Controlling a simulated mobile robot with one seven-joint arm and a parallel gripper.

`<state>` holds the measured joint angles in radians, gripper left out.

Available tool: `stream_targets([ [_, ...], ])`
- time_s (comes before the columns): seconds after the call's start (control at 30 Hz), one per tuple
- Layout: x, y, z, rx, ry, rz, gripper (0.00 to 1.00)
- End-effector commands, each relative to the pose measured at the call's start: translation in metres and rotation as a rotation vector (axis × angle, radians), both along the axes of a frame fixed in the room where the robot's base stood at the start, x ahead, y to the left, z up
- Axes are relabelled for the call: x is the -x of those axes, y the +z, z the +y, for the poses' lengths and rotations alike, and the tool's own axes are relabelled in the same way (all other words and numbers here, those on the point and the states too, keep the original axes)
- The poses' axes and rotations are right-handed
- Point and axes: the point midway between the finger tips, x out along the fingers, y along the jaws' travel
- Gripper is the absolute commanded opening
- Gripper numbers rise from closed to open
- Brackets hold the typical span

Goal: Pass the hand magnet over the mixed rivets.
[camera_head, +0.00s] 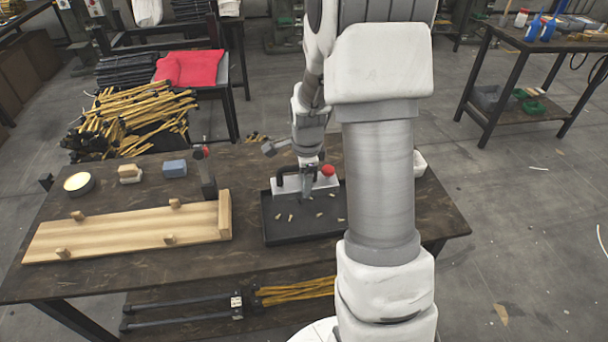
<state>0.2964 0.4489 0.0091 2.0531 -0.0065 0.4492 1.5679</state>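The hand magnet (288,187) is a pale bar with a dark arched handle and a red knob (328,171). It is at the back part of a black tray (300,234); whether it touches the tray or hangs just above it I cannot tell. Several small pale rivets (291,217) lie scattered on the tray floor in front of it. My gripper (308,194) points down at the middle of the magnet, overlapping its handle. The fingers are small and partly blend with the handle, so their grip is unclear. My arm hides the tray's right side.
A wooden board with pegs (130,232) lies left of the tray. A dark upright tool with a red top (206,172), a blue block (174,168), a brush-like block (130,173) and a round tin (78,183) stand behind it.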

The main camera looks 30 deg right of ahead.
Motion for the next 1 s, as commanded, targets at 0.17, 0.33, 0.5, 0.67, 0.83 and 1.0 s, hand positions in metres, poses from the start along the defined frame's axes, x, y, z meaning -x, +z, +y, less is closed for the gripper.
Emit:
stream_targets([
  [0.17, -0.001, -0.025, 0.0, 0.0, -0.001, -0.003, 0.0],
  [0.33, 0.0, -0.044, 0.0, 0.0, 0.0, -0.001, 0.0],
  [0.5, 0.011, -0.046, 0.003, 0.0, -0.001, -0.003, 0.0],
  [0.67, 0.029, -0.046, 0.008, 0.001, 0.0, -0.003, 0.0],
  [0.83, 0.047, -0.046, 0.014, 0.001, 0.0, -0.003, 0.0],
  [1.0, 0.066, -0.046, 0.019, 0.001, -0.001, -0.003, 0.0],
])
